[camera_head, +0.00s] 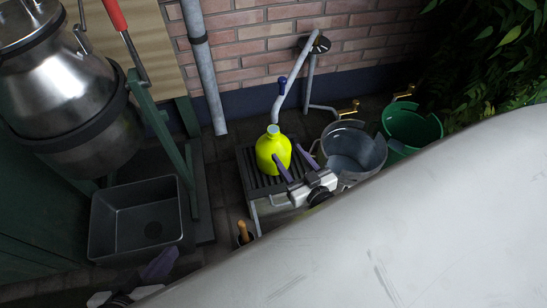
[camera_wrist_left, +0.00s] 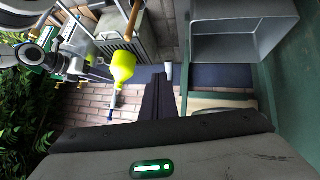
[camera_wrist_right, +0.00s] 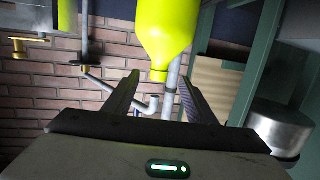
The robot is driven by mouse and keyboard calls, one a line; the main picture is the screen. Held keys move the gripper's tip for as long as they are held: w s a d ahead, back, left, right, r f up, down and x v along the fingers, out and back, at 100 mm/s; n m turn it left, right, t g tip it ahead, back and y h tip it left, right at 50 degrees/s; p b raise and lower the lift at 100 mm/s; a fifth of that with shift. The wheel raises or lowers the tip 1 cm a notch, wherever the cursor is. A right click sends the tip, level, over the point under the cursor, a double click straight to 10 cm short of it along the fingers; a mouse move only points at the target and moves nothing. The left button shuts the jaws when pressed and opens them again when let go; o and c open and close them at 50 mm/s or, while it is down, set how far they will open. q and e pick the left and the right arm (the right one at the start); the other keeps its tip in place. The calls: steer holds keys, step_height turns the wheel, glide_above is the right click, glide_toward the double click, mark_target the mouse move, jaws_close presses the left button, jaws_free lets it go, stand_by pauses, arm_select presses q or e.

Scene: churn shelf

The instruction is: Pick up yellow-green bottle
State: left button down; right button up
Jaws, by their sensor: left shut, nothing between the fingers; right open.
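The yellow-green bottle (camera_head: 272,152) stands upright on a dark slatted stand (camera_head: 258,181) by the brick wall. It also shows in the left wrist view (camera_wrist_left: 123,66) and, cut off by the top edge, in the right wrist view (camera_wrist_right: 166,28). My right gripper (camera_head: 288,154) is open at the bottle's near side, one purple finger overlapping its lower edge. In the right wrist view the bottle lies ahead between the finger lines; contact cannot be told. My left gripper (camera_head: 166,258) is shut and empty, low at the front left, well away from the bottle.
A bent grey pipe (camera_head: 293,83) rises just behind the bottle. A metal bucket (camera_head: 353,152) and a green bucket (camera_head: 423,132) stand right of the stand. A grey basin (camera_head: 112,238) and a steel churn (camera_head: 62,95) are at left. A wooden handle (camera_head: 243,229) sticks up in front.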

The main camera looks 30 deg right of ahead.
mark_target(276, 136)
steer(key=w, duration=0.1)
steer(key=w+b, duration=0.1)
steer(key=w, duration=0.1)
steer(key=w+f, duration=0.1)
steer(key=shift+w+d+b, duration=0.25)
steer(key=shift+d+b, duration=0.1)
steer(key=shift+b, duration=0.05)
steer(key=w+b, duration=0.2)
steer(key=w, duration=0.3)
steer(key=shift+w+a+b, duration=0.15)
steer(key=shift+w+b, duration=0.15)
steer(key=shift+w, duration=0.3)
arm_select(q)
steer(key=d+r+h, duration=0.1)
steer(key=d+r+t+h, duration=0.1)
steer(key=r, duration=0.1)
steer(key=shift+w+d+r, duration=0.15)
steer(key=shift+w+d, duration=0.15)
steer(key=shift+w, duration=0.05)
arm_select(e)
jaws_close()
steer(key=shift+w+r, duration=0.15)
steer(key=shift+r, duration=0.3)
